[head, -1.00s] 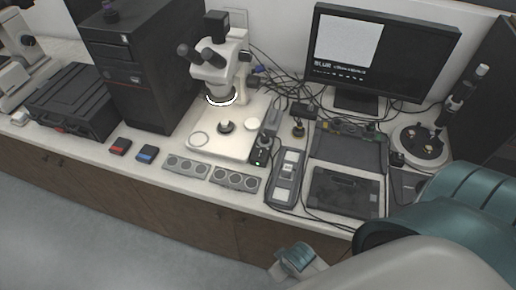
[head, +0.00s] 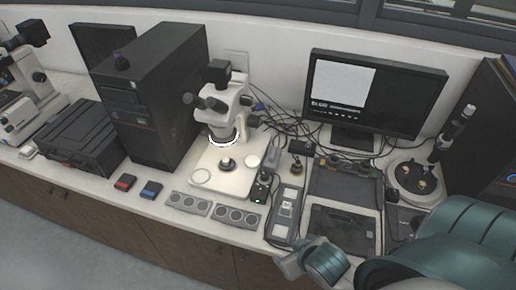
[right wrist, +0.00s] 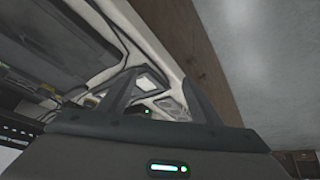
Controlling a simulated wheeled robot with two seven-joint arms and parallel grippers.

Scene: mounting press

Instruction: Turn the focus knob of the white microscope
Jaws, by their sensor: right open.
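The white microscope (head: 218,138) stands upright on its pale base at the back middle of the bench, its ring light lit. Dark knobs (head: 253,120) show at the right side of its column; which one is the focus knob is too small to tell. My right gripper (head: 284,264) is at the bench's front edge, in front of and to the right of the microscope, well apart from it. In the right wrist view its two fingers (right wrist: 158,88) are spread with nothing between them. My left gripper is not in view.
A black computer tower (head: 150,100) stands left of the microscope, a monitor (head: 372,95) to the right. Grey dial boxes (head: 212,210), a long grey device (head: 284,215) and dark trays (head: 342,230) lie along the front. Cables run behind. Another microscope (head: 25,85) is at the far left.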

